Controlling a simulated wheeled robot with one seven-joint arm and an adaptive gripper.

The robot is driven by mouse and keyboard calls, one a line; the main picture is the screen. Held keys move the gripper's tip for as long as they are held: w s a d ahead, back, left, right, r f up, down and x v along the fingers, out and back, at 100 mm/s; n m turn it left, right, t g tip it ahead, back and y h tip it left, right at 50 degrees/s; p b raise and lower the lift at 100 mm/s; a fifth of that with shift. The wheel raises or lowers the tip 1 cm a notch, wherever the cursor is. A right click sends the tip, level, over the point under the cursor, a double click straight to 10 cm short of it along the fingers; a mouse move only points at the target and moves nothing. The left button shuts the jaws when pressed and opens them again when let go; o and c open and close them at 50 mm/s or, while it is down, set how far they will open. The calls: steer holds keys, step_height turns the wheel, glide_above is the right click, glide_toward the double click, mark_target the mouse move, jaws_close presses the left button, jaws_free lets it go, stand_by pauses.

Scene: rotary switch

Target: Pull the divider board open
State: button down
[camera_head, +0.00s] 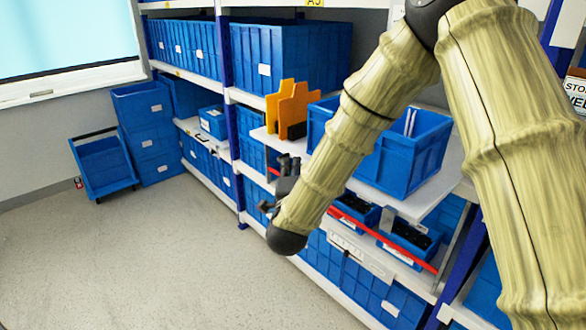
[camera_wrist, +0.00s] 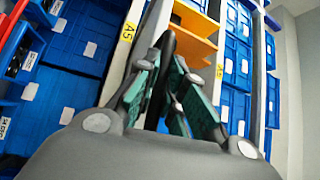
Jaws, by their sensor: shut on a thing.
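A pale pull-out board (camera_head: 425,203) juts from the middle shelf in the head view; it looks like the divider board. An orange upright piece (camera_head: 290,105) and a large blue bin (camera_head: 408,155) stand on it. My gripper (camera_head: 280,185) is low at the shelf front, below and left of the board, partly hidden by my arm. In the wrist view my gripper (camera_wrist: 166,68) is shut on a dark handle-like piece (camera_wrist: 168,44). Whether that piece joins the board is hidden. Orange surfaces (camera_wrist: 195,20) show just beyond it.
Racks of blue bins (camera_head: 180,45) line the wall. A red bar (camera_head: 390,240) runs across the shelf front, with small bins (camera_head: 410,240) behind it. The floor in front is clear.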

steer(key=c, duration=1.8)
jaws_free()
steer(key=shift+s, duration=0.15)
steer(key=s+a+f, duration=0.1)
steer(key=s, duration=1)
steer(key=shift+s+a+f, duration=0.15)
steer(key=shift+s+f, duration=0.15)
steer(key=shift+f, duration=0.05)
